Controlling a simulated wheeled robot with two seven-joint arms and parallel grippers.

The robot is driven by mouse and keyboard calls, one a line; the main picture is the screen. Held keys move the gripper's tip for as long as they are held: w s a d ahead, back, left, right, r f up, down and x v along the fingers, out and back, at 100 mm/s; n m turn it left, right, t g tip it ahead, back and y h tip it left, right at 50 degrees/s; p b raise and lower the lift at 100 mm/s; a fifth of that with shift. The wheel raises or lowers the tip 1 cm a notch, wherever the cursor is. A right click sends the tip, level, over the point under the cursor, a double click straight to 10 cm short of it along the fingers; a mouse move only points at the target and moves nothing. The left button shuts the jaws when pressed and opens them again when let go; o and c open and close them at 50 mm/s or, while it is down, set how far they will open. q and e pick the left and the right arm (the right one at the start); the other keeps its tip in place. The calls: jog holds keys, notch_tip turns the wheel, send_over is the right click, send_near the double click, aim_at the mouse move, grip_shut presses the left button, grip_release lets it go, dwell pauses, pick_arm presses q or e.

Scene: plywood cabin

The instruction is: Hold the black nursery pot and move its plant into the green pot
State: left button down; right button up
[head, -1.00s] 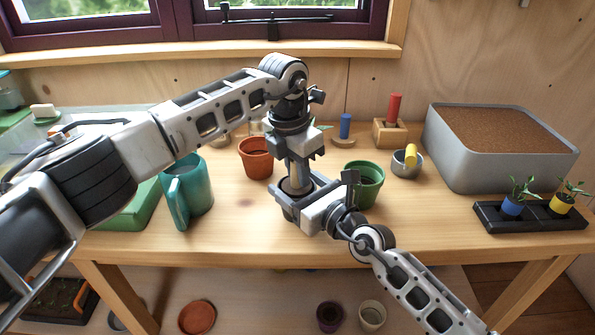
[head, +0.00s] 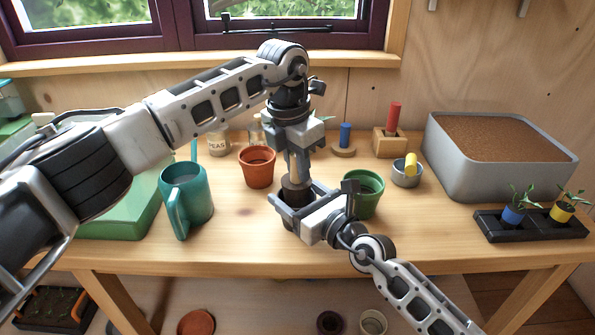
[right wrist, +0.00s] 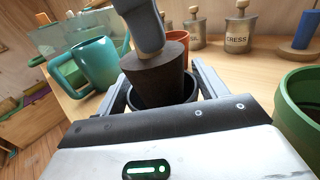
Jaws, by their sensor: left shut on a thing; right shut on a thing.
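The black nursery pot (right wrist: 168,113) is held between the fingers of my right gripper (right wrist: 164,92); in the head view the pot (head: 291,219) is mostly hidden by that gripper. The plant's dark brown root ball (right wrist: 155,72) stands well up out of the pot's rim, its lower end still inside.
A terracotta pot (head: 257,178) stands behind left, and a teal watering can (head: 190,203) farther left. A small metal cup (head: 405,178), a grey soil tub (head: 450,170) and a black seedling tray (head: 490,229) are on the right.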

pick_arm(q)
notch_tip(320, 180, up, 2)
pick_arm(e)
jog(key=o, duration=1.5)
